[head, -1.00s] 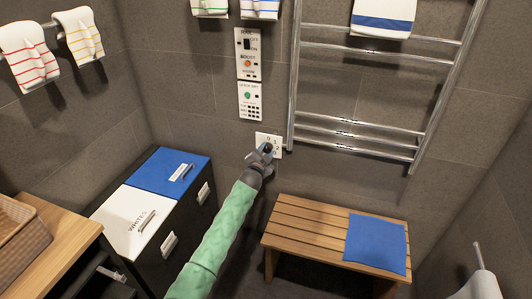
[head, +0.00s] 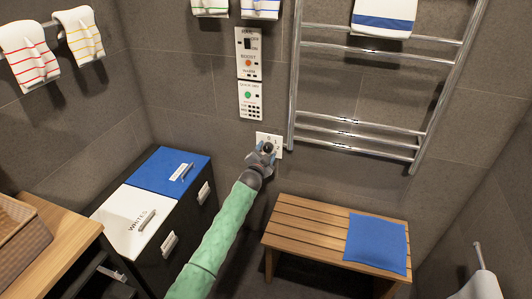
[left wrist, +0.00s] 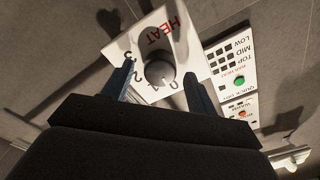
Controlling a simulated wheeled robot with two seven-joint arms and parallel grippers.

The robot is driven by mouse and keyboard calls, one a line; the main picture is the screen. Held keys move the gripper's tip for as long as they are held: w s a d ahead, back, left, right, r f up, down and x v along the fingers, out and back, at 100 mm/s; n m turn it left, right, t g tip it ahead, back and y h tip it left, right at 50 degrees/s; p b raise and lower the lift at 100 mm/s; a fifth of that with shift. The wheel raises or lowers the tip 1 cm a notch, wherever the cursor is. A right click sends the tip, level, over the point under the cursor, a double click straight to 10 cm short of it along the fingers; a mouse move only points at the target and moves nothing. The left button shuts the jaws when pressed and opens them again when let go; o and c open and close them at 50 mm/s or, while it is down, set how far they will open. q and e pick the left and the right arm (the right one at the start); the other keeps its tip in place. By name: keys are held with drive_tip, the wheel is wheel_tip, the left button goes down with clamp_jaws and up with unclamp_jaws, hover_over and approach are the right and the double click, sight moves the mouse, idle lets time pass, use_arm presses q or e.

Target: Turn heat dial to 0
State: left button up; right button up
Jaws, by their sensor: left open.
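The heat dial's white plate (head: 276,140) is on the tiled wall below the switch panels, left of the towel rail's foot. In the left wrist view the plate (left wrist: 178,30) reads HEAT, with numbers around a round grey knob (left wrist: 160,71); which number the knob points to is not clear. My left gripper (head: 264,153) is in front of the plate and partly hides it. In the left wrist view the left gripper (left wrist: 159,88) is open, one finger on each side of the knob, with gaps visible between fingers and knob. My right gripper is not in view.
Switch panels (head: 250,55) are above the dial. A chrome towel rail (head: 357,125) is to the right, above a wooden bench (head: 303,228) with a blue towel (head: 376,243). Blue-lidded and white-lidded bins (head: 128,220) stand to the left.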

use_arm(q)
drive_tip(key=b+v, duration=0.1)
drive_tip(key=v, duration=0.6)
drive_tip(key=shift+s, duration=0.2)
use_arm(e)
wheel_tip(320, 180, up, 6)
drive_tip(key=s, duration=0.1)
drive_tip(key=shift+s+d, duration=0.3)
use_arm(q)
drive_tip(key=shift+a, duration=0.1)
